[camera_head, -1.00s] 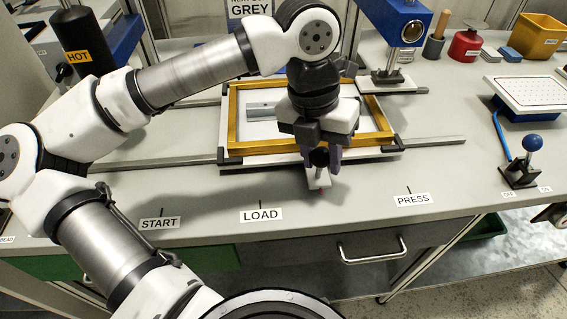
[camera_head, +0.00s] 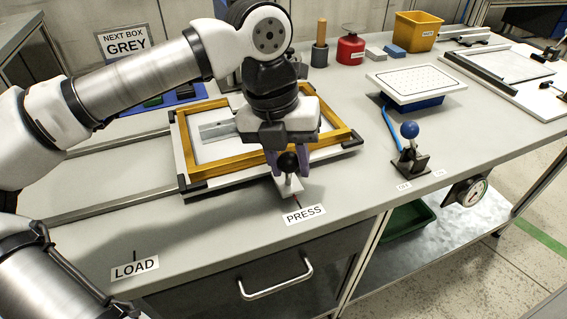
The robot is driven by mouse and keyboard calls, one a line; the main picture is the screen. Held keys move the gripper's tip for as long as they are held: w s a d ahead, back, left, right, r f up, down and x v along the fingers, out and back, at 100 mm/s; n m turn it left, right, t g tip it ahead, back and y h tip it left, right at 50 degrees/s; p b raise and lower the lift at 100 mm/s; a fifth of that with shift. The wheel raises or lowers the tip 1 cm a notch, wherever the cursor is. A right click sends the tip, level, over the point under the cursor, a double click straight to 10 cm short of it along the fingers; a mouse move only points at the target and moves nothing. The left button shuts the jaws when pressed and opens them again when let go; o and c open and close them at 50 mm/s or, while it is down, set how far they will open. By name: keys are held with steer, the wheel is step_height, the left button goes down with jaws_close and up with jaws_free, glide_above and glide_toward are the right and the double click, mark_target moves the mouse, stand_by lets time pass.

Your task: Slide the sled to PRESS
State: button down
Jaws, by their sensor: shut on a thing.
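The sled (camera_head: 214,183) is a white board with black corner pieces, carrying a gold frame (camera_head: 221,162) with a grey metal strip inside. It sits on two rails beside the PRESS label (camera_head: 304,215). A pointer tab with a red tip at the sled's front edge lies just above that label, close to its mark. My gripper (camera_head: 288,168) is shut on the black knob (camera_head: 288,163) on the sled's front edge. My arm and gripper hide part of the frame and the area behind it. The LOAD label (camera_head: 134,268) is at lower left.
A blue press base (camera_head: 165,102) is behind the sled, partly hidden by my arm. To the right are a blue-knobbed lever (camera_head: 409,131), a white perforated plate (camera_head: 416,84), a red can (camera_head: 351,48) and a yellow bin (camera_head: 416,31). A drawer handle (camera_head: 277,279) is below the counter edge.

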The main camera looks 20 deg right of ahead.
steer(key=shift+d, duration=0.4)
steer(key=c, duration=1.4)
jaws_free()
steer(key=shift+d, duration=0.1)
steer(key=o, duration=0.3)
steer(key=shift+d, duration=0.15)
steer(key=shift+o, duration=0.2)
step_height(320, 180, up, 14)
steer(key=w+a, duration=0.1)
steer(key=a, duration=0.1)
steer(key=shift+w+a+f+p, duration=0.2)
steer(key=shift+w+p, duration=0.05)
steer(key=shift+p, duration=0.1)
